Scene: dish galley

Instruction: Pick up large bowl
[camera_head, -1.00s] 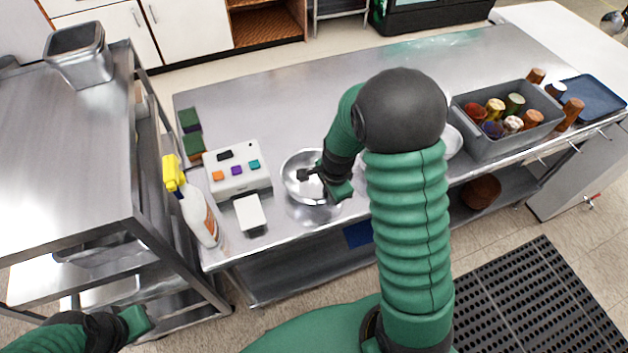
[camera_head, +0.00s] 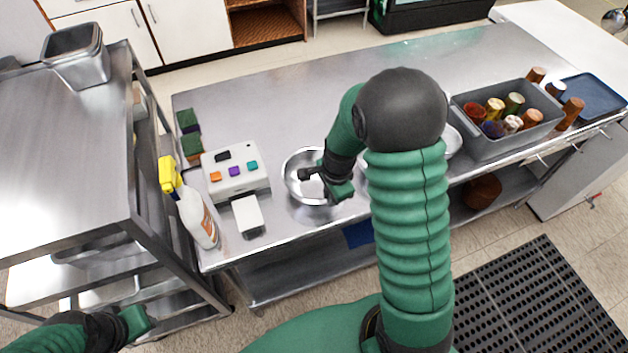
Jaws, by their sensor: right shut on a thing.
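A shiny metal bowl (camera_head: 293,185) stands near the front edge of the steel table. My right gripper (camera_head: 322,184) is at the bowl, with one finger over its inside and the other by its right side, shut on its rim. My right arm hides part of the bowl's right side and whatever lies behind it. Part of another pale round dish (camera_head: 453,141) shows to the right of my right arm. My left gripper (camera_head: 138,322) is at the lower left, away from the bowl, and its fingers are too unclear to judge.
A white device with coloured buttons (camera_head: 234,170) stands left of the bowl, beside a spray bottle (camera_head: 197,217) and sponges (camera_head: 190,135). A grey bin of shakers (camera_head: 485,146) and a blue tray (camera_head: 597,98) are at the right. The table's back middle is clear.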

